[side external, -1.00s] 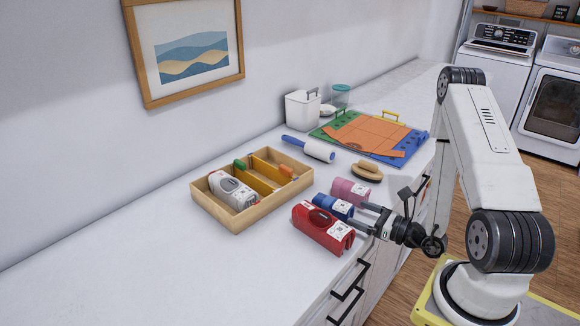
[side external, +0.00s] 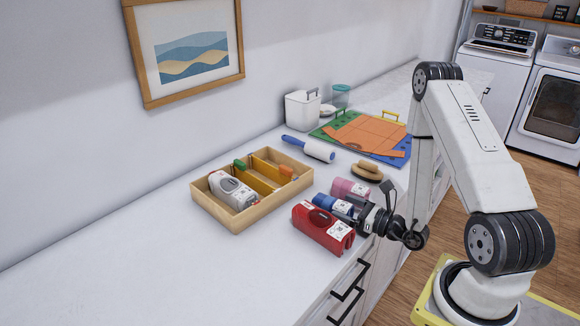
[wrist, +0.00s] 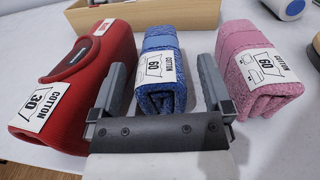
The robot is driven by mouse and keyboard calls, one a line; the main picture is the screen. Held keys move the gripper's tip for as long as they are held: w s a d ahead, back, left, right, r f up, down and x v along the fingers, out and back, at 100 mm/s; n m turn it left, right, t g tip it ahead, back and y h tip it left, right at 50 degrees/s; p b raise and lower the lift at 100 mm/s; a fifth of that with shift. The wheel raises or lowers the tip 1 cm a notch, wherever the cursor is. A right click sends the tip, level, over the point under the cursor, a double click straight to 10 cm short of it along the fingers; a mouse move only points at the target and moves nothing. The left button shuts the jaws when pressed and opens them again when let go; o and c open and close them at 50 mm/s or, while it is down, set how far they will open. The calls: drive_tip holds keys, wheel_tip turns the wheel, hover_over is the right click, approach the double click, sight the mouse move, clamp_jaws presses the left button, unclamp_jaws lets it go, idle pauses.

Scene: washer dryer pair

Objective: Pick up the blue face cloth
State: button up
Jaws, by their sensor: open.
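The blue face cloth (wrist: 164,97) is a rolled towel with a white "COTTON 60" label, lying on the counter. In the side view the blue cloth (side external: 325,201) lies between a red item and a pink roll, partly hidden by my gripper. My gripper (wrist: 165,82) is open, with one finger on each side of the blue cloth's near part in the wrist view. The left finger is between the red item and the blue cloth. The right finger is between the blue cloth and the pink roll. I cannot tell whether either finger touches the cloth.
A red item (wrist: 88,75) labelled "COTTON 30" is close on the left, and a pink roll (wrist: 255,70) is close on the right. A brush (side external: 367,170) and lint roller (side external: 310,149) are farther back. The counter's left part is clear.

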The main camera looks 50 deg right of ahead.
sight(339, 203)
drive_tip(key=shift+w, duration=1.1)
drive_tip(key=shift+a, duration=0.1)
drive_tip(key=c, duration=1.2)
drive_tip(key=shift+r, duration=0.25)
drive_tip(key=shift+c, duration=0.2)
drive_tip(key=shift+r, duration=4.75)
drive_tip(key=shift+w+r, duration=0.1)
